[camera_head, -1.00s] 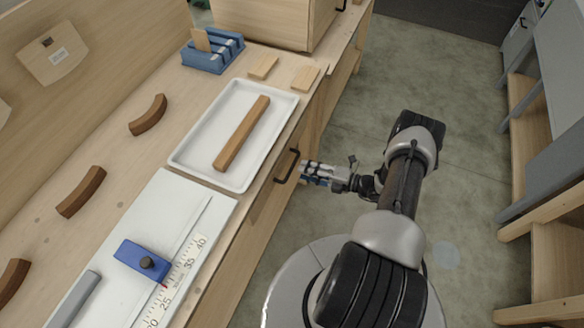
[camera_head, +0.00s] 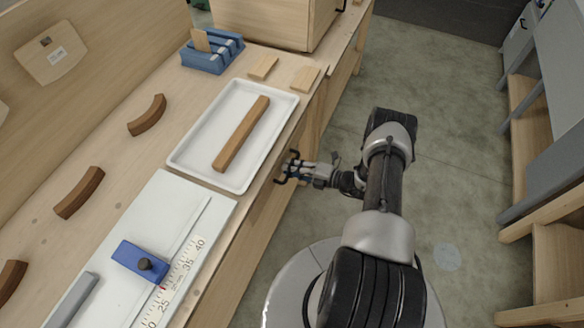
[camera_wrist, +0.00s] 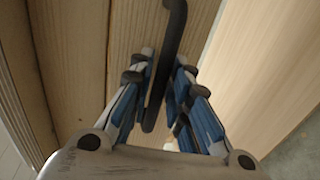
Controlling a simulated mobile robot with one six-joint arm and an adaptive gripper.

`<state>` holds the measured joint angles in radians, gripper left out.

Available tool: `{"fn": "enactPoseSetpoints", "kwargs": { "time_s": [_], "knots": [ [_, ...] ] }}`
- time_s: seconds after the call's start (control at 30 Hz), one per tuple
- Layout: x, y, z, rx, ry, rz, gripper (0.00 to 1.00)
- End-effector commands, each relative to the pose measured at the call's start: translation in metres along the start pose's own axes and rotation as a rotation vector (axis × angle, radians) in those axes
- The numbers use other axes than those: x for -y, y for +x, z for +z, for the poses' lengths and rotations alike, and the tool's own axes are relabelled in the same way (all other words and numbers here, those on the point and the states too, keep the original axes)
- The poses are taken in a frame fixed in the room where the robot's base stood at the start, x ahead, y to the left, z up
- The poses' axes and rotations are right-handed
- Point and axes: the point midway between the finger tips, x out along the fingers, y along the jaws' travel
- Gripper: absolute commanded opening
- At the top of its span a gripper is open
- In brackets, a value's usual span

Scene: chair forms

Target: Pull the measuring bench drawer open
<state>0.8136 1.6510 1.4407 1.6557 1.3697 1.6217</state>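The measuring bench drawer (camera_wrist: 82,35) has a pale wooden front and a black bar handle (camera_wrist: 172,35). In the head view the handle (camera_head: 289,160) is on the bench's side, below the white tray, partly covered by my gripper. My gripper (camera_wrist: 158,70) has its blue-padded fingers on both sides of the handle in the wrist view, with gaps visible between fingers and bar. It is open around the handle. In the head view my gripper (camera_head: 290,170) is right at the drawer front. The drawer looks shut, though its edges are partly hidden.
On the bench lie a white tray (camera_head: 185,160) with a wooden bar (camera_head: 242,132), a measuring board with a blue slider (camera_head: 138,262), and curved wooden pieces (camera_head: 148,115). A blue holder (camera_head: 212,55) stands at the back. The floor (camera_head: 465,150) right of my arm is clear.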

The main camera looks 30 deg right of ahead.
Motion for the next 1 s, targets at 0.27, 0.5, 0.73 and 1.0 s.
{"fn": "enactPoseSetpoints", "kwargs": {
  "time_s": [0.27, 0.5, 0.73, 1.0],
  "knots": [
    [0.000, 0.000, 0.000, 0.000, 0.000, 0.000, 0.00],
    [0.000, 0.000, 0.000, 0.000, 0.000, 0.000, 0.00],
    [0.000, 0.000, 0.000, 0.000, 0.000, 0.000, 0.00],
    [0.005, -0.020, 0.001, 0.004, 0.001, 0.000, 0.00]
  ]
}}
